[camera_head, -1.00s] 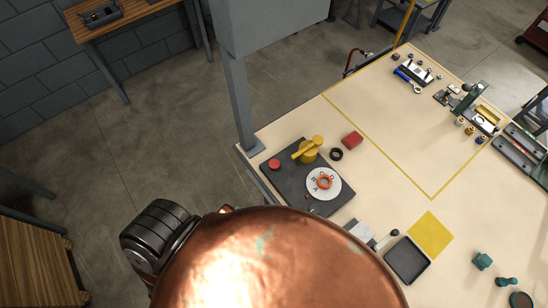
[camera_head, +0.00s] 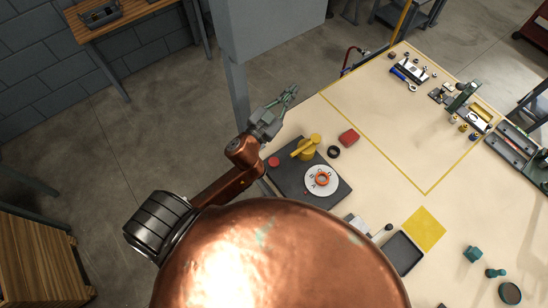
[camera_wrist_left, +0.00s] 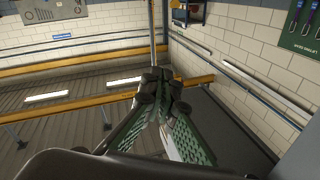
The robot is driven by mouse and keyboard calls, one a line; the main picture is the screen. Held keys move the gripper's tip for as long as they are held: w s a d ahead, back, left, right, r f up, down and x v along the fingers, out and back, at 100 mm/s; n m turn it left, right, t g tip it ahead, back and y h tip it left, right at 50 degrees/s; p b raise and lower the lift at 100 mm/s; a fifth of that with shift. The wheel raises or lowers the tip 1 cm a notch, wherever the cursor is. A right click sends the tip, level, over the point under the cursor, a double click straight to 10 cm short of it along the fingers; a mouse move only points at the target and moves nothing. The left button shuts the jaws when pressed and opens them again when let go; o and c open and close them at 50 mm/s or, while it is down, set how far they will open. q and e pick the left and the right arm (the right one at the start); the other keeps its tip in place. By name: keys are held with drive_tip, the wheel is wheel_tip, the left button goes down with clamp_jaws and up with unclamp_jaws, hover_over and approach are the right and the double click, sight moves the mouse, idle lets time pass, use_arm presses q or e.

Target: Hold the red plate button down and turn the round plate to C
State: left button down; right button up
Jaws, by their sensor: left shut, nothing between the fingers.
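The round white plate (camera_head: 313,188) lies on a dark base (camera_head: 300,197) at the near left corner of the table. It carries letters too small to read for certain and an orange-red ring (camera_head: 322,179) at its middle. A red button (camera_head: 273,162) sits at the left end of the base. A yellow handle (camera_head: 306,147) stands at the base's back edge. My left gripper (camera_head: 290,95) is shut and empty, beyond the base and off the table corner. Its fingers also show closed in the left wrist view (camera_wrist_left: 163,85). My right gripper is not in view.
A red block (camera_head: 349,136) and a black ring (camera_head: 333,152) lie right of the base. A dark tray (camera_head: 403,254) and a yellow square (camera_head: 425,231) are nearer me. A grey post (camera_head: 236,95) stands close to my left gripper.

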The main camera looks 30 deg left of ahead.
use_arm(q)
drive_tip(key=s+d+r+m+g+h, duration=0.2)
drive_tip(key=d+r+m+g+h, duration=0.15)
drive_tip(key=d+m+h, duration=0.5)
drive_tip(key=s+d+r+m+g+h, duration=0.35)
drive_tip(key=d+m+h, duration=0.2)
drive_tip(key=d, duration=0.55)
drive_tip(key=s+d+f+m+g, duration=0.5)
drive_tip(key=d+f+m+g, duration=0.1)
drive_tip(key=g, duration=0.1)
drive_tip(key=s+a+f+m+g+y, duration=0.15)
drive_tip(key=a+f+y, duration=0.25)
drive_tip(key=f, duration=0.4)
drive_tip(key=a+f+n+g+y, duration=0.1)
drive_tip(key=a+f+g+y, duration=0.3)
drive_tip(key=f, duration=0.3)
drive_tip(key=w+a+f+n+y, duration=0.2)
drive_tip(key=a+y, duration=0.6)
drive_tip(key=a, duration=1)
drive_tip(key=shift+w+f+n+t, duration=0.15)
drive_tip(key=shift+f+n+t, duration=0.2)
drive_tip(key=shift+f, duration=0.3)
drive_tip(key=shift+a, duration=0.1)
